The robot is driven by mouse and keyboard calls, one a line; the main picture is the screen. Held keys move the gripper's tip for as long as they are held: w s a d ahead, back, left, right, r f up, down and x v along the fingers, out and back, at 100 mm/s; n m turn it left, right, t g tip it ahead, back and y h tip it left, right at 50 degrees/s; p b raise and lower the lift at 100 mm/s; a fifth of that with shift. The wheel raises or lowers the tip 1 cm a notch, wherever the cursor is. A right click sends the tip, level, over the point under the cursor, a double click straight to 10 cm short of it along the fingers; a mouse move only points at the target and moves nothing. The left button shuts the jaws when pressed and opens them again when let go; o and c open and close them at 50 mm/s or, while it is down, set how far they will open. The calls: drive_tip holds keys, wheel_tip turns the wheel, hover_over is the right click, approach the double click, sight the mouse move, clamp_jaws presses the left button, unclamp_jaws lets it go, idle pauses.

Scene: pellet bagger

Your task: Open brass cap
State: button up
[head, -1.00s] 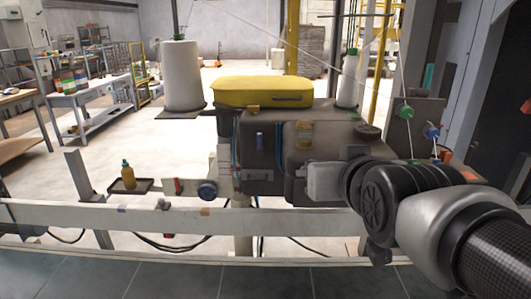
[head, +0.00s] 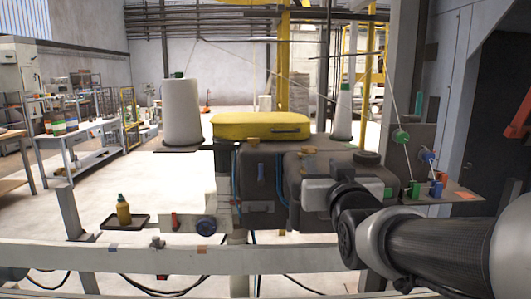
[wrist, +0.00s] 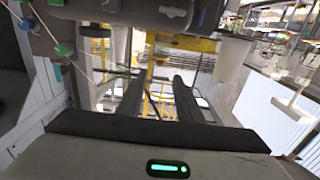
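A small tan, brass-coloured cap-like piece (head: 308,150) sits on top of the dark machine (head: 265,185). A similar tan piece (head: 253,142) is below the front edge of the yellow lid. I cannot tell which one is the brass cap. My gripper's pale body is in front of the machine's right half in the head view, where its fingers are hidden. In the wrist view my gripper (wrist: 158,98) shows two dark fingers apart, with nothing between them. Neither tan piece is visibly touched by my gripper.
The yellow lid (head: 262,126) stands at the machine's top, with a white spool (head: 181,112) to its left. Coloured knobs (head: 428,157) and a thread are at the right. A pale rail (head: 150,258) crosses the front.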

sight(313, 153)
drive_tip(key=w, duration=0.9)
drive_tip(key=shift+w, duration=0.2)
clamp_jaws()
